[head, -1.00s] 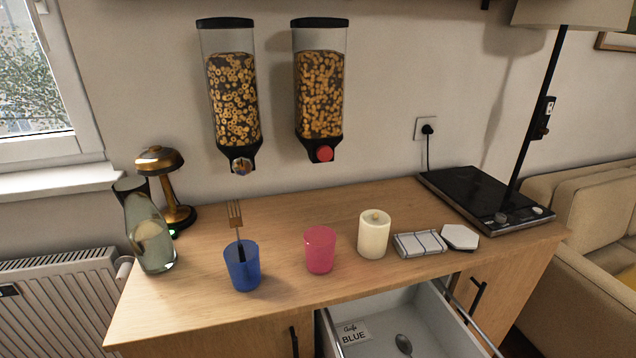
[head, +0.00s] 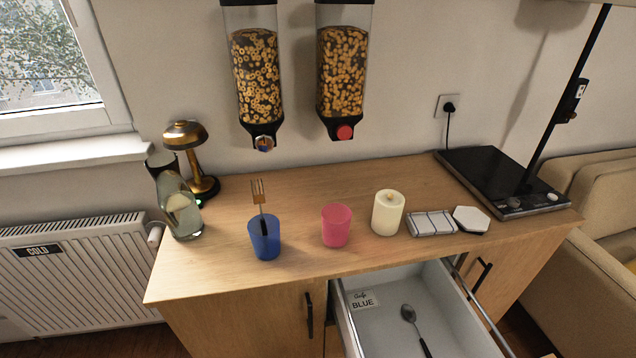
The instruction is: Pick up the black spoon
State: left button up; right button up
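The spoon (head: 415,328) lies in the open white drawer (head: 380,334) below the countertop. It has a grey metal bowl at the far end and a black handle that runs toward the bottom edge of the head view. The end of the handle is close to the picture's lower edge. Neither of my grippers shows in the head view.
On the wooden counter (head: 300,196) stand a blue cup (head: 265,243) holding a fork-like utensil, a pink cup (head: 336,228), a candle (head: 387,214) and a glass vase (head: 179,208). A card reading "BLUE" (head: 363,300) is in the drawer. A closed cabinet door (head: 245,320) is left of it.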

aim_at(408, 313)
jog(key=z, duration=0.9)
